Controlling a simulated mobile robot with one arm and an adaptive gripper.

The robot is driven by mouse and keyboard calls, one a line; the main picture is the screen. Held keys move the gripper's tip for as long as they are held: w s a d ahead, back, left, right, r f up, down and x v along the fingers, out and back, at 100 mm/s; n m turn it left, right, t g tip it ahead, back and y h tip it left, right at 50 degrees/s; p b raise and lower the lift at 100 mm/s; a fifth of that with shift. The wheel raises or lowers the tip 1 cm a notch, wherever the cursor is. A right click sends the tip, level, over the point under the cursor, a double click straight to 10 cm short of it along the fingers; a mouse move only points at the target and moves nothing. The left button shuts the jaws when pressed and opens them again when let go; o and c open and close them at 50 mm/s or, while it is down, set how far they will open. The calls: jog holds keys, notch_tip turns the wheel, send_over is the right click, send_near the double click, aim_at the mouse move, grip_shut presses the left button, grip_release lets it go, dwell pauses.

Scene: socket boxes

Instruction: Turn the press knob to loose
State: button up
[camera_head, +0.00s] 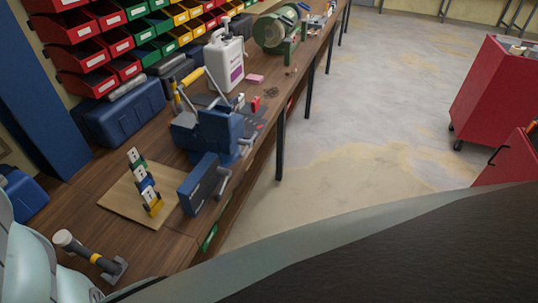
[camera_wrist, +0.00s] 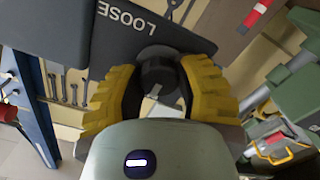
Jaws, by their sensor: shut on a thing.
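The press knob (camera_wrist: 157,72) is dark and round and shows in the middle of the wrist view, on a dark grey panel (camera_wrist: 112,50). The white word LOOSE is printed on the panel beside the knob, upper left of it. My gripper (camera_wrist: 158,88) has its two yellow ribbed fingers on either side of the knob, shut on it. The fingers partly hide the knob's sides, and I cannot make out a pointer mark. I cannot make out the knob or my gripper in the head view.
A workbench (camera_head: 175,240) runs along the left in the head view. It holds a blue vise (camera_head: 215,130), a wooden board (camera_head: 122,195) with coloured blocks, a mallet-like tool (camera_head: 88,253) and a white jug (camera_head: 224,62). Open floor (camera_head: 370,120) and a red cabinet (camera_head: 495,95) lie right.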

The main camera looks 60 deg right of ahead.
grip_shut()
